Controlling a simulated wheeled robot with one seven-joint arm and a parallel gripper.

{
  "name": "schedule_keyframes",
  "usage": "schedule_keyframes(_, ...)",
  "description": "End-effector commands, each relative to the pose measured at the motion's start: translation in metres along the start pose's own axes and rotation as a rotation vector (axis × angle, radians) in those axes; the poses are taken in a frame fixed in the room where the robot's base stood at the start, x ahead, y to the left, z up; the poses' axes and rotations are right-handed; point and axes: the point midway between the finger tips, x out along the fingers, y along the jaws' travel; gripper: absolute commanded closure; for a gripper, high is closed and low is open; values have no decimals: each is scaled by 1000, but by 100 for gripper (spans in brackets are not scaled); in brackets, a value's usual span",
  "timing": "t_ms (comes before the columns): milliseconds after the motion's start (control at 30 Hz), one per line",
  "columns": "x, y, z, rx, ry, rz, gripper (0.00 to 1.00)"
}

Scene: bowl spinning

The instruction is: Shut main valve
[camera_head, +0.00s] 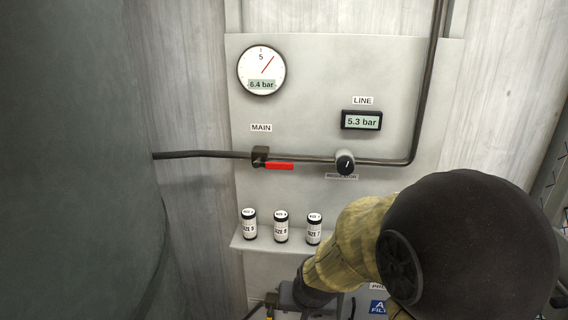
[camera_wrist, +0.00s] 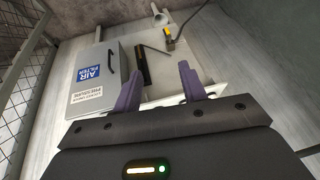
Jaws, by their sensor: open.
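The main valve (camera_head: 260,157) sits on the dark horizontal pipe under the MAIN label in the head view. Its red handle (camera_head: 280,166) points right, roughly along the pipe. My gripper (camera_wrist: 160,72) is open in the wrist view, with two purple fingers spread apart and nothing visibly held. In the head view my arm reaches to the bottom of the panel, well below the red handle, and the fingertips cannot be made out there. The red handle is not visible in the wrist view.
A round gauge (camera_head: 261,70) reads 6.4 bar and the LINE display (camera_head: 361,120) reads 5.3 bar. A regulator knob (camera_head: 345,162) is right of the valve. Several labelled canisters stand on a shelf (camera_head: 262,243) below. An air filter box (camera_wrist: 97,76) is left of my fingers.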

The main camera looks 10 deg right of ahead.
Motion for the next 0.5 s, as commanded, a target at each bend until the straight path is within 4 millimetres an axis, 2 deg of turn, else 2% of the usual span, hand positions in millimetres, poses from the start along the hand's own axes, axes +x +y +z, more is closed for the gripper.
schedule_keyframes(33,-2,-18,-25,84,60,-25,58)
schedule_keyframes(100,1,-39,-62,241,165,-61,58)
schedule_keyframes(300,-2,-87,-159,700,497,-164,58)
schedule_keyframes(400,-11,-104,-195,910,673,-220,58)
schedule_keyframes(500,-26,-119,-221,1102,861,-289,58)
